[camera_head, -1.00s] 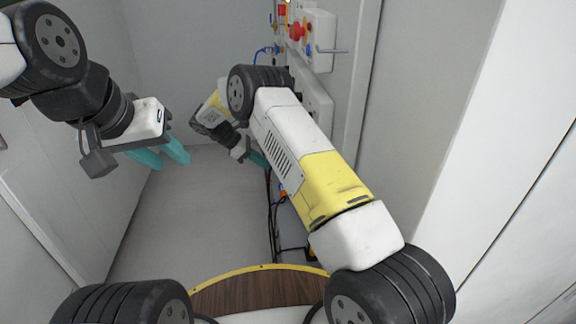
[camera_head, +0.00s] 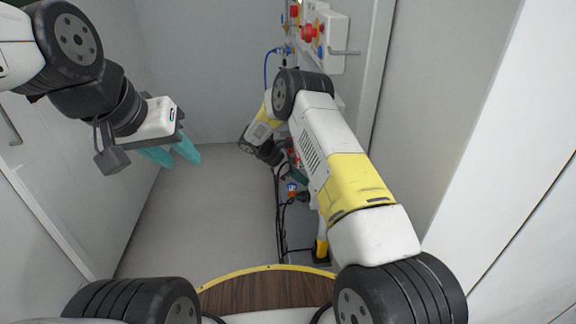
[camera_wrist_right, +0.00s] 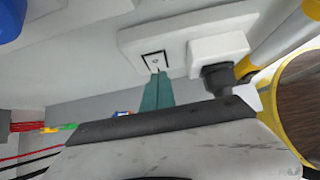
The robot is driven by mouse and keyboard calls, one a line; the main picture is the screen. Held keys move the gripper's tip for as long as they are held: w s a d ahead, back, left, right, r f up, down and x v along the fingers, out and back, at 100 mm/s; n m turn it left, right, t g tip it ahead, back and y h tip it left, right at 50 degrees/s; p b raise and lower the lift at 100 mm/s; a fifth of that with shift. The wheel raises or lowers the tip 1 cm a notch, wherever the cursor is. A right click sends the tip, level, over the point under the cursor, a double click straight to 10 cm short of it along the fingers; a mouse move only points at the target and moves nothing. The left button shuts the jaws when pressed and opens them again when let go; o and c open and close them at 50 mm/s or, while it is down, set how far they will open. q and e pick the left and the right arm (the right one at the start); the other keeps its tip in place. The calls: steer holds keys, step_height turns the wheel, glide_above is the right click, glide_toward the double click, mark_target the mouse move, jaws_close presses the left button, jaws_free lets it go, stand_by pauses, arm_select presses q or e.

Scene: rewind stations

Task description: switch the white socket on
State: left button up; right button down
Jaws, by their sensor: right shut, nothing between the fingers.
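In the right wrist view a white socket unit (camera_wrist_right: 133,45) is fixed to a light wall. Its plate carries a small switch (camera_wrist_right: 155,60) in a dark square frame. Beside it is a raised white outlet block (camera_wrist_right: 220,43) with a black plug (camera_wrist_right: 218,78) in it. My right gripper (camera_wrist_right: 157,76) is shut and empty, its teal fingertips at the lower edge of the switch; I cannot tell whether they touch. In the head view the socket is hidden behind my right arm. My left gripper (camera_head: 172,157) is open and empty, in free air at the left.
A white control box with a red button (camera_head: 309,33) is on the right wall. Black cables and an orange-and-blue connector (camera_head: 291,190) are low along that wall. A yellow post stands right of the outlet in the wrist view. The grey floor (camera_head: 195,215) is clear.

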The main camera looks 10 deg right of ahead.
steer(key=shift+d, duration=0.2)
steer(key=shift+d+f+h, duration=0.1)
steer(key=shift+d+h, duration=0.1)
steer(key=shift+h, duration=0.1)
stand_by(0.3)
steer(key=shift+d+r, duration=0.15)
steer(key=shift+r, duration=0.75)
